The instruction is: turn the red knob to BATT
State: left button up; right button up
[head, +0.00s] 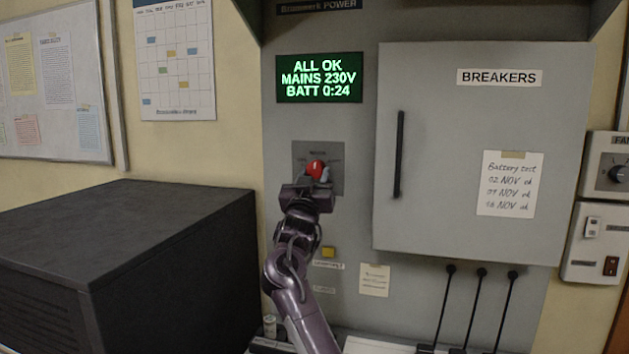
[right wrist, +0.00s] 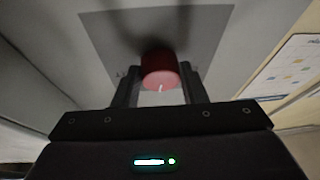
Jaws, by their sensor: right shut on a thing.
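The red knob (head: 316,168) sits on a darker grey plate (head: 337,188) on the cabinet front, below the green-lettered display (head: 319,78). It also shows in the right wrist view (right wrist: 160,70), with a pale pointer mark on its face. My right gripper (head: 318,177) is at the knob, with its fingers on either side of it, shut on it. In the right wrist view the gripper (right wrist: 160,88) has one finger at each side of the knob. The plate's labels are too small or covered to read. My left gripper is not in view.
A closed door marked BREAKERS (head: 470,150) with a dark handle (head: 399,155) stands right of the knob. A yellow button (head: 328,252) is below it. A large dark box (head: 130,260) fills the lower left. Several black levers (head: 480,310) stand at the lower right.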

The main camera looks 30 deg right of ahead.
jog(key=shift+o, duration=0.2)
jog(key=m, duration=0.2)
jog(key=m+g+h+b, duration=0.1)
jog(key=m, duration=0.1)
jog(key=shift+w+a+f, duration=0.1)
jog(key=shift+w+a, duration=0.05)
jog(key=m+g, duration=0.1)
jog(key=m, duration=0.1)
jog(key=m+g+h+b, duration=0.1)
jog(key=m, duration=0.1)
jog(key=shift+w+a+h, duration=0.15)
jog(key=shift+h, duration=0.15)
jog(key=m+g, duration=0.2)
jog(key=m, duration=0.1)
jog(key=shift+r+m+h, duration=0.2)
jog(key=shift+m+h, duration=0.1)
jog(key=shift+w+a+m+g, duration=0.15)
jog(key=shift+m+g, duration=0.85)
jog(key=shift+m, duration=0.6)
jog(key=shift+c, duration=0.2)
jog(key=shift+m, duration=0.3)
jog(key=o, duration=1)
jog(key=shift+r, duration=0.1)
